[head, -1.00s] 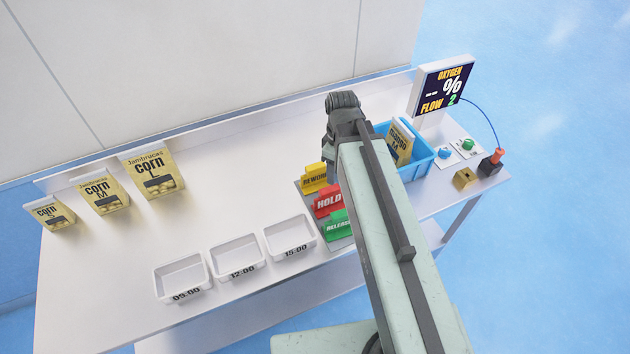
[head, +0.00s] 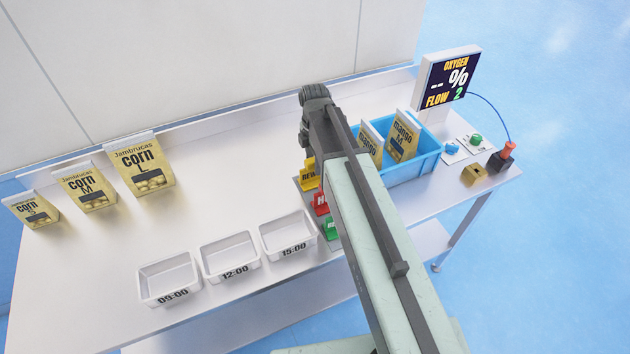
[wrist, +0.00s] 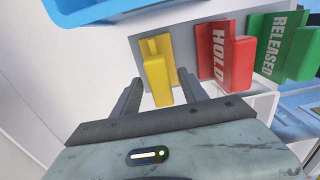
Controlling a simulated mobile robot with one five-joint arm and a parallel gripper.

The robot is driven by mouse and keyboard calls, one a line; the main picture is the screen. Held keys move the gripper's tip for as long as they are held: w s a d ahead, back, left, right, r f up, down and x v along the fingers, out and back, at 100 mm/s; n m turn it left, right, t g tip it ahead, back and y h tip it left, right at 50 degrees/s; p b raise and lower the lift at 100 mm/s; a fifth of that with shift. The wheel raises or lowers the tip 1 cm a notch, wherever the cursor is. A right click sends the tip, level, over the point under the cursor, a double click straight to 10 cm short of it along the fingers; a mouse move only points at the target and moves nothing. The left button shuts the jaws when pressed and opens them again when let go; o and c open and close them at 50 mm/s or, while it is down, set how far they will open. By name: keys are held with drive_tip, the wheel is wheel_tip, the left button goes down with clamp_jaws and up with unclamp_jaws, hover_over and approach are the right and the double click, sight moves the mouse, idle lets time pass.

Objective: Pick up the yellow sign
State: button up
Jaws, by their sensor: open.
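The yellow sign (head: 309,176) stands on a grey holder plate at the back of a row of coloured signs, partly hidden by my arm in the head view. In the wrist view the yellow sign (wrist: 158,78) stands between and just beyond the two open fingers of my gripper (wrist: 160,90). The fingers are apart from each other and hold nothing. I cannot tell whether either finger touches the sign. In the head view my gripper's fingers are hidden behind the arm.
The red HOLD sign (wrist: 226,60) is close to the right finger, with the green RELEASED sign (wrist: 280,45) beyond it. A blue bin (head: 412,172) with pouches stands right of my arm. White trays (head: 230,258) and corn pouches (head: 147,172) stand at the left.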

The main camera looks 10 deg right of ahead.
sight(315, 180)
wheel_tip(315, 180, down, 5)
drive_tip(key=b, duration=0.5)
drive_tip(key=shift+d+f, duration=0.15)
drive_tip(key=shift+f, duration=0.05)
drive_tip(key=shift+r, duration=0.2)
clamp_jaws()
